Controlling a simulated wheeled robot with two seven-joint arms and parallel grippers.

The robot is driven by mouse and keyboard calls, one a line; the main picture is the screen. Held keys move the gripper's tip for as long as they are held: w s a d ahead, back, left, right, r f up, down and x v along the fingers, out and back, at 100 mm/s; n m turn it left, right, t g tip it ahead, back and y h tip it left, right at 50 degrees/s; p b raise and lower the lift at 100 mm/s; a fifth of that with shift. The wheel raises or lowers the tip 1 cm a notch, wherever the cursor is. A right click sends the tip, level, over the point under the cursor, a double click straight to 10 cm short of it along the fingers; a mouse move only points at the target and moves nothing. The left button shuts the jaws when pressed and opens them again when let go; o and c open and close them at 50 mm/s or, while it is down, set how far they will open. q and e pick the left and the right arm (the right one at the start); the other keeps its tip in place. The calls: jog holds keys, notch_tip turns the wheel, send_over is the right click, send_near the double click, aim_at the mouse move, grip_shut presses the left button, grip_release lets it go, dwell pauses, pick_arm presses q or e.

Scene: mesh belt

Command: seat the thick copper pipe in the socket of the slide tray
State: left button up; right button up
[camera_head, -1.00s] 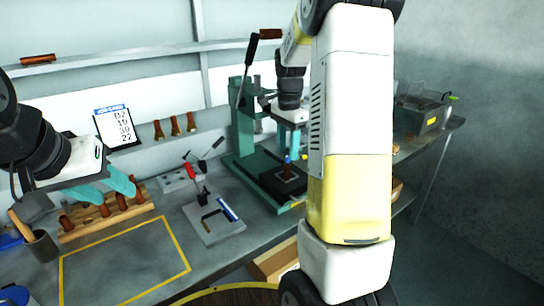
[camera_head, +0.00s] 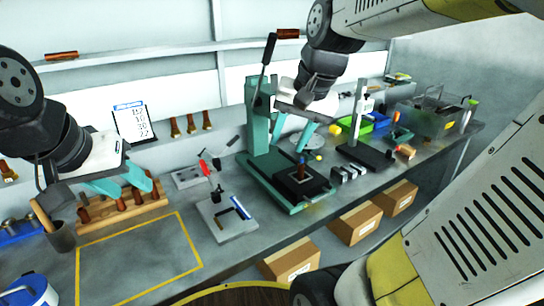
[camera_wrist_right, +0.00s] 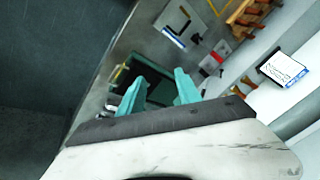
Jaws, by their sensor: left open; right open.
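Several copper pipes (camera_head: 84,215) stand in a wooden rack (camera_head: 156,208) at the left of the bench; I cannot tell which is the thick one. My left gripper (camera_head: 128,190) is open at the rack, its teal fingers in front of some pipes. The dark slide tray (camera_head: 318,186) lies on the base of the green press.
The green press (camera_head: 260,125) has a long raised lever. A grey fixture with a red-handled clamp (camera_head: 225,217) stands between rack and press. A yellow-outlined area (camera_head: 140,262) is clear. Cardboard boxes (camera_head: 355,224) sit below the bench edge. A grey bin (camera_head: 430,118) stands at right.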

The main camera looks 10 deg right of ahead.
jog(key=s+a+f+n+t, duration=0.1)
jog(key=s+a+n, duration=0.2)
jog(key=s, duration=0.4)
jog(key=shift+s+a+f+n+t, duration=0.15)
jog(key=shift+f+n+t, duration=0.2)
jog(key=shift+n, duration=0.45)
